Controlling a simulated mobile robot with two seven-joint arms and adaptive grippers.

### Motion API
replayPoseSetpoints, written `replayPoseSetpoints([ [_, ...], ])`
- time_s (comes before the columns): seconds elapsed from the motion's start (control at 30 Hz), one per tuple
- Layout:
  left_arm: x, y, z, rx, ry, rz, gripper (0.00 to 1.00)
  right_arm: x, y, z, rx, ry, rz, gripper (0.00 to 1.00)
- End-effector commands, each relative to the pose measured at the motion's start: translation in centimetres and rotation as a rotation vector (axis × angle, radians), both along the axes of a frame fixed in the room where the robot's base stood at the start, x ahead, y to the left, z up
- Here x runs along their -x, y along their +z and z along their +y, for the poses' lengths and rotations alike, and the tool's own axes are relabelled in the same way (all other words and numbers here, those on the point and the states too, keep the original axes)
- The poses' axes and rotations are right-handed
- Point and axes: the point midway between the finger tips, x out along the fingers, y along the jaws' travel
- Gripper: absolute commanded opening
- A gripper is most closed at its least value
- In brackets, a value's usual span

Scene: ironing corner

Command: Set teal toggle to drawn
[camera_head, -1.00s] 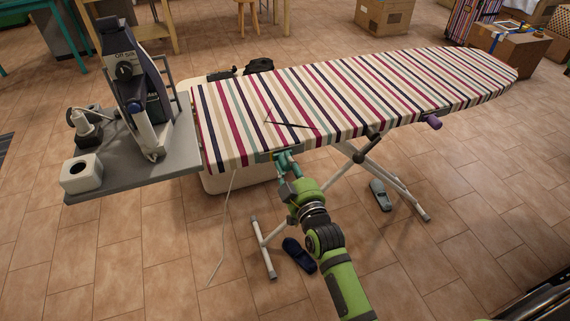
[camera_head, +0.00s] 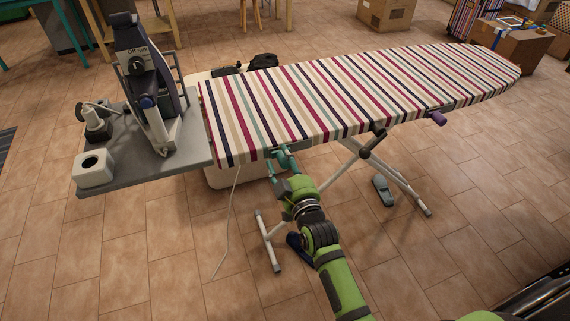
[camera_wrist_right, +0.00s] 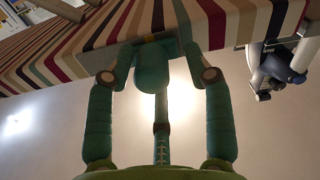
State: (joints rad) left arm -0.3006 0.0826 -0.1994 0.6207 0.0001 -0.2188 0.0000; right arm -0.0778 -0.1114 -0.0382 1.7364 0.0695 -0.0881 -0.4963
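The teal toggle (camera_wrist_right: 153,79) is a rounded knob under a grey housing (camera_wrist_right: 174,47) at the near edge of the striped ironing board (camera_head: 330,90). My right gripper (camera_wrist_right: 158,54) reaches up from below. Its jointed teal fingers bend in on the toggle's two sides, with no clear gap. It looks shut on the toggle. In the head view the right gripper (camera_head: 284,163) is at the same board edge, and its fingers and the toggle are hard to tell apart. My left gripper is not in view.
An iron (camera_head: 148,85) stands on the grey shelf (camera_head: 130,160) at the board's left, beside a white block (camera_head: 93,170). A purple knob (camera_head: 438,118) sits farther right on the edge. Board legs (camera_head: 268,240) and a slipper (camera_head: 383,190) are below.

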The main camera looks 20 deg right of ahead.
Motion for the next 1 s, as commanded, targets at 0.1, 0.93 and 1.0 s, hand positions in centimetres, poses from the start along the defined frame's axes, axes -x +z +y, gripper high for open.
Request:
replayPoseSetpoints([
  [0.1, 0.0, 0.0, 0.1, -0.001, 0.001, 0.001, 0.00, 0.8, -0.1, -0.1, 0.001, -0.001, 0.002, 0.52],
  [0.93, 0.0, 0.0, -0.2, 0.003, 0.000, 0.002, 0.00, 12.0, 0.0, -0.4, -0.001, 0.002, -0.003, 0.52],
  [1.0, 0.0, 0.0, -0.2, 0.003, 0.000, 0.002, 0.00, 12.0, 0.0, -0.4, -0.001, 0.001, -0.003, 0.52],
])
